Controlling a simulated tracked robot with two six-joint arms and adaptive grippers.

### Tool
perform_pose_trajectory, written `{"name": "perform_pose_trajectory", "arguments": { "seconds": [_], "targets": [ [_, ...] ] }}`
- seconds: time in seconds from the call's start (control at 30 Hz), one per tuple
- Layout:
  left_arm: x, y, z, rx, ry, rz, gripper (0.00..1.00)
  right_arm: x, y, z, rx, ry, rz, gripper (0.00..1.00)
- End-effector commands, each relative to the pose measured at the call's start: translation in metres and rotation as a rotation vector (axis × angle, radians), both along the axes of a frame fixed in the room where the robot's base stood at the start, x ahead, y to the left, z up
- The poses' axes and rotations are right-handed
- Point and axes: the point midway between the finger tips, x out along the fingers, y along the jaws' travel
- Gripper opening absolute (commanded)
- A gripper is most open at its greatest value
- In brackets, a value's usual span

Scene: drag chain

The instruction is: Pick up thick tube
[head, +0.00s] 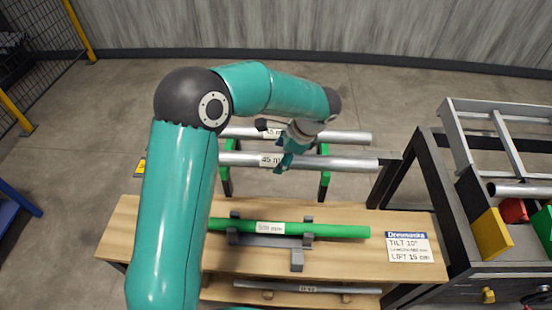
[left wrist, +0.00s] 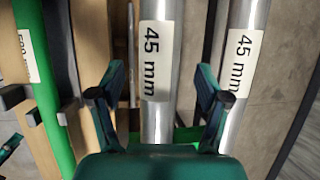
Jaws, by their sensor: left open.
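Two thick silver tubes with white "45 mm" labels lie parallel on a rack with green supports. The nearer tube (head: 345,162) also shows in the left wrist view (left wrist: 156,25), and the farther tube (head: 350,137) shows there on the right (left wrist: 251,15). My left gripper (head: 284,160) is open at the labelled part of the nearer tube. In the left wrist view its fingers (left wrist: 161,97) stand on either side of this tube, with gaps showing on both sides. Whether the fingertips reach below the tube's top is unclear. My right gripper is not in view.
A green tube (head: 340,231) lies on grey holders on the wooden bench (head: 130,240), beside a sign (head: 408,247). A thinner rod (head: 350,290) lies lower in front. A metal frame bench (head: 445,150) with another silver tube (head: 522,189) stands at right.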

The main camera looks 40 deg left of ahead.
Motion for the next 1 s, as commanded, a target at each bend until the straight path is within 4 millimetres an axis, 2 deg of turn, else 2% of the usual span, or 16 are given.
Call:
{"name": "perform_pose_trajectory", "arguments": {
  "seconds": [0.17, 0.43, 0.87, 1.0],
  "targets": [
    [-0.002, 0.009, -0.018, 0.000, 0.001, 0.001, 0.76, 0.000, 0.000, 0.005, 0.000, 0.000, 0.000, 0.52],
    [-0.001, 0.009, -0.020, 0.000, 0.000, 0.000, 0.74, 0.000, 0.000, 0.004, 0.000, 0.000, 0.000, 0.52],
    [-0.001, 0.009, -0.020, 0.000, -0.001, -0.001, 0.03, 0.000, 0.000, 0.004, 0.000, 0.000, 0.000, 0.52],
    [0.000, 0.009, -0.019, 0.001, -0.003, 0.000, 0.00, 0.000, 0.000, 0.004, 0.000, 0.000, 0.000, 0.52]
  ]
}}
